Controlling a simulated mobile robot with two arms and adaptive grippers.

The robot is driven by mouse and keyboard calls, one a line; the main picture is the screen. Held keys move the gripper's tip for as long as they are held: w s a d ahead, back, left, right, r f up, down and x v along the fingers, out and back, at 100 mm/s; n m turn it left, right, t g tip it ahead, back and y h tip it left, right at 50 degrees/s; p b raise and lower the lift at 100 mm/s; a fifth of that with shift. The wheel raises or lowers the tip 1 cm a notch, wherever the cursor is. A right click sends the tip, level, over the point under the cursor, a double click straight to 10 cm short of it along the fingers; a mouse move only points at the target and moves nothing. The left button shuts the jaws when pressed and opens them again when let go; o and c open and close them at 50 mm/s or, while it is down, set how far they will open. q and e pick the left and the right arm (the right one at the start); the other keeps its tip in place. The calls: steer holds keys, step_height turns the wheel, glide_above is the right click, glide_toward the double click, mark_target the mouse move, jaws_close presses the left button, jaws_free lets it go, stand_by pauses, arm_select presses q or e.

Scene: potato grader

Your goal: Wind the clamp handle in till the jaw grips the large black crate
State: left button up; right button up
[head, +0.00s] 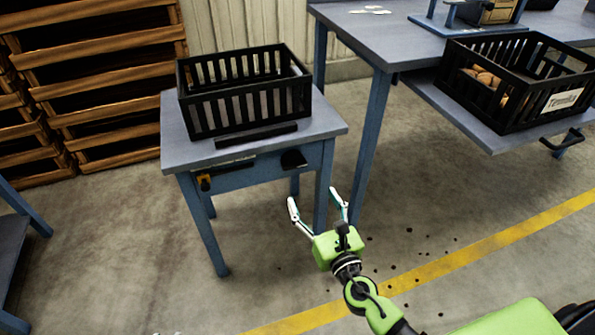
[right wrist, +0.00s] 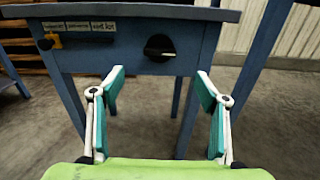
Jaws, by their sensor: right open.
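The large black crate (head: 240,103) stands upright and looks empty on a small blue-legged table (head: 325,122). A black jaw bar (head: 256,135) lies along its front side; I cannot tell whether they touch. The dark round clamp handle (head: 293,159) sits on the table's front apron, and it also shows in the right wrist view (right wrist: 158,47) with a pale slot-like mark. My right gripper (head: 316,197) is open and empty, in front of the table and below the handle. Its spread fingers (right wrist: 160,85) have nothing between them.
A yellow-and-black fitting (head: 204,182) and small labels (right wrist: 78,26) are on the apron, left of the handle. A taller table (head: 375,45) stands to the right, with a crate of potatoes (head: 515,105) on a lower shelf. Wooden crates (head: 100,80) are stacked behind left.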

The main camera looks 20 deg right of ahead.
glide_toward(296, 166)
steer(key=w, duration=0.7)
steer(key=shift+a, duration=0.15)
steer(key=shift+w+b, duration=0.3)
steer(key=shift+w, duration=0.55)
arm_select(q)
steer(key=w, duration=0.1)
steer(key=w+d+r+t, duration=0.1)
steer(key=shift+w+r, duration=0.1)
steer(key=shift+w, duration=0.2)
arm_select(e)
steer(key=c, duration=1.1)
